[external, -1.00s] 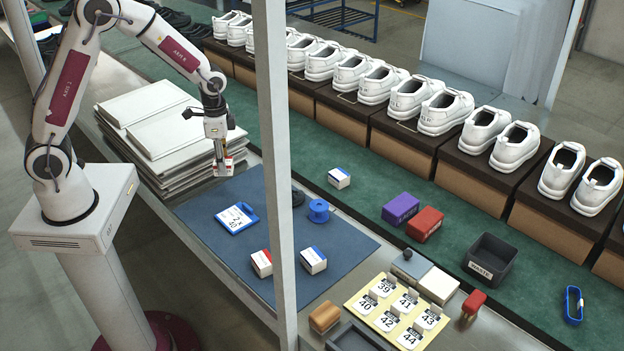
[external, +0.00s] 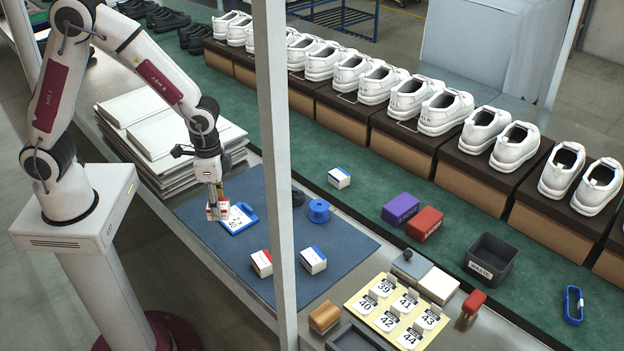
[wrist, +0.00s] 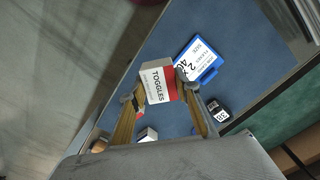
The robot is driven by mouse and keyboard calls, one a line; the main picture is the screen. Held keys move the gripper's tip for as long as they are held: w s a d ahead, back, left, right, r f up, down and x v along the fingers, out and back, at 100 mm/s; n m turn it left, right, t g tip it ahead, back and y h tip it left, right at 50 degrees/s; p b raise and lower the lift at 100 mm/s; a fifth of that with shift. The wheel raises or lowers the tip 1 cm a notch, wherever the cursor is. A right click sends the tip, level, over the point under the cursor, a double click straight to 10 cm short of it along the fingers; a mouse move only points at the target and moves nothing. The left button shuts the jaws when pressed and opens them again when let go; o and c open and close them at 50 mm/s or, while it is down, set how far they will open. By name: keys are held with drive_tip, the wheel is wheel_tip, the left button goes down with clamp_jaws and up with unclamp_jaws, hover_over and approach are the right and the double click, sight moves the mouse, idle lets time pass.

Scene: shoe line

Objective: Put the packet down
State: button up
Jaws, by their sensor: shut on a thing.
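My gripper (external: 216,203) is shut on a small white and red packet (external: 218,212), held over the left part of the blue mat (external: 340,245). In the wrist view the packet (wrist: 158,86) reads "TOGGLES" and sits between the two fingertips (wrist: 157,84). It looks clear of the mat, but its exact height is hard to tell. A blue-framed card (external: 238,218) lies just right of the packet in the external view. The card (wrist: 204,62) shows beyond the packet in the wrist view.
A red-and-white box (external: 261,263) and a blue-and-white box (external: 313,260) stand on the mat. A blue spool (external: 319,211) is near its far edge. A post (external: 276,130) crosses the view. The mat's front middle looks clear.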

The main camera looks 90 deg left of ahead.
drive_tip(key=shift+d, duration=0.85)
drive_tip(key=shift+a, duration=0.1)
drive_tip(key=shift+a+f, duration=0.1)
drive_tip(key=shift+f, duration=0.05)
drive_tip(key=shift+w+a+f, duration=0.1)
drive_tip(key=shift+w, duration=0.25)
drive_tip(key=w+a+r, duration=0.1)
drive_tip(key=w+a, duration=0.1)
drive_tip(key=w, duration=0.5)
drive_tip(key=shift+w+r, duration=0.2)
drive_tip(key=shift+w, duration=0.2)
